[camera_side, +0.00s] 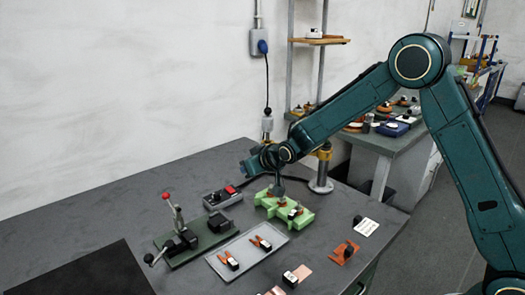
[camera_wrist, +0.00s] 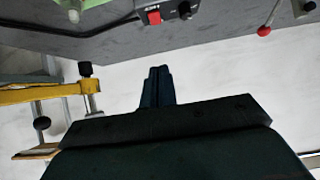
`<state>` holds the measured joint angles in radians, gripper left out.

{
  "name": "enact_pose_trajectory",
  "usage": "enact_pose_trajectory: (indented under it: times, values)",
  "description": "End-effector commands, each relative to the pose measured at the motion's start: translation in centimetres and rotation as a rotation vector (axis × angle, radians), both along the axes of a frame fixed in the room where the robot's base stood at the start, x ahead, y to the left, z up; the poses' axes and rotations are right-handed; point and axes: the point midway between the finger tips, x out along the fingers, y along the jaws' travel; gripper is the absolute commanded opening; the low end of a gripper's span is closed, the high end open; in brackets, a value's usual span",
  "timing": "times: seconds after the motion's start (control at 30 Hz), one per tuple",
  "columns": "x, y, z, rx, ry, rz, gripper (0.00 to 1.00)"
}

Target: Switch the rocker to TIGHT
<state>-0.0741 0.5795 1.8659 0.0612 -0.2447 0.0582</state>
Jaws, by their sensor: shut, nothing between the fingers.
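Which way the rocker is tipped I cannot tell. My gripper (camera_side: 244,168) is above the table, up and to the right of the box, apart from it. In the wrist view its fingers (camera_wrist: 157,72) are together and empty, pointing up the picture toward the box.
A green fixture (camera_side: 284,207) stands right of the box. A lever press (camera_side: 181,240) with a red-knobbed lever is at left. The table's back left is clear.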

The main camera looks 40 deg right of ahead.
Motion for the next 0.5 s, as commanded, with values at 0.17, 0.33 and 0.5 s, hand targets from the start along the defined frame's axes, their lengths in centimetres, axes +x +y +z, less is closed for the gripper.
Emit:
enact_pose_trajectory:
  times: [0.17, 0.33, 0.5]
  values:
    - [0.1, 0.0, -0.1, 0.0, 0.001, 0.0, 0.0]
    - [0.6, 0.0, -0.5, 0.0, 0.002, 0.0, 0.0]
    - [1.7, 0.0, -1.4, -0.001, 0.003, -0.001, 0.0]
